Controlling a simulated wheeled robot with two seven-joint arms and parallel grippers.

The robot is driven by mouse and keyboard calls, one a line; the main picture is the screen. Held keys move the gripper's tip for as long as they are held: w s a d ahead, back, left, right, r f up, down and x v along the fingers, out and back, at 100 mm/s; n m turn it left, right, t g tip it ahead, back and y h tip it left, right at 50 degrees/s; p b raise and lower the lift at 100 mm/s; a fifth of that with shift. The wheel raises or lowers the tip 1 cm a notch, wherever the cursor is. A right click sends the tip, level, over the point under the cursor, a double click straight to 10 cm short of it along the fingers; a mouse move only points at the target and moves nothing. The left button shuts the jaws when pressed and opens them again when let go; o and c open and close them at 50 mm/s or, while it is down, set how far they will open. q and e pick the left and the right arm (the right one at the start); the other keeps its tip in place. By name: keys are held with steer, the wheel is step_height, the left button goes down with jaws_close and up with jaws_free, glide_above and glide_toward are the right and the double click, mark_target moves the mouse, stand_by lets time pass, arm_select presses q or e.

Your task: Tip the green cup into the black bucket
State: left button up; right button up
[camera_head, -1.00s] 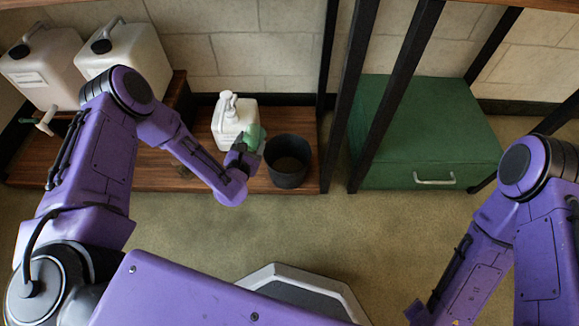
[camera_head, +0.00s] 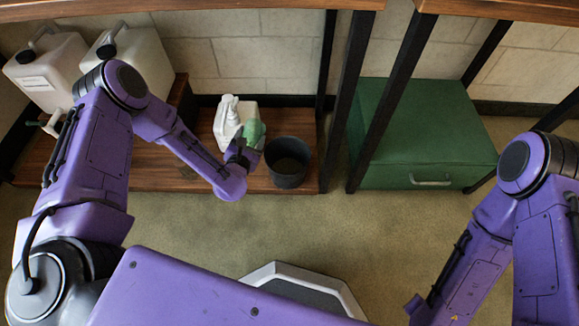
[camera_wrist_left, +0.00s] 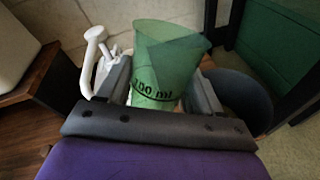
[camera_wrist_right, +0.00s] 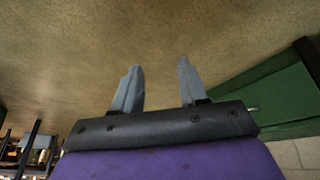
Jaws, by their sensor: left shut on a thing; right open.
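The green cup (camera_head: 254,131) is translucent, with a "100 ml" mark that shows in the left wrist view (camera_wrist_left: 165,65). My left gripper (camera_head: 245,148) is shut on the green cup and holds it close to the left of the black bucket. The cup looks roughly upright; I cannot tell a slight tilt. The black bucket (camera_head: 288,160) stands on the wooden shelf and is partly hidden behind the gripper in the left wrist view (camera_wrist_left: 240,95). My right gripper (camera_wrist_right: 155,85) is open and empty above the floor.
Two white canisters (camera_head: 48,68) stand at the far left on a raised part of the wooden shelf (camera_head: 155,178). A green box (camera_head: 425,135) stands right, behind black posts.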

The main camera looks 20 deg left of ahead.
arm_select(q)
steer(key=n+t+b, duration=0.1)
steer(key=b, duration=0.1)
steer(key=n+t+b, duration=0.1)
steer(key=n+b, duration=0.1)
steer(key=shift+f+h, duration=0.4)
steer(key=shift+r+n+b, duration=0.15)
steer(key=shift+n+b, duration=0.45)
steer(key=shift+b, duration=0.15)
steer(key=shift+r+t, duration=0.15)
steer(key=shift+t, duration=0.15)
steer(key=shift+r, duration=0.1)
arm_select(e)
step_height(320, 180, down, 6)
steer(key=s+g, duration=0.1)
steer(key=shift+a+n+y, duration=0.25)
steer(key=shift+n+y, duration=0.15)
steer(key=shift+s, duration=0.1)
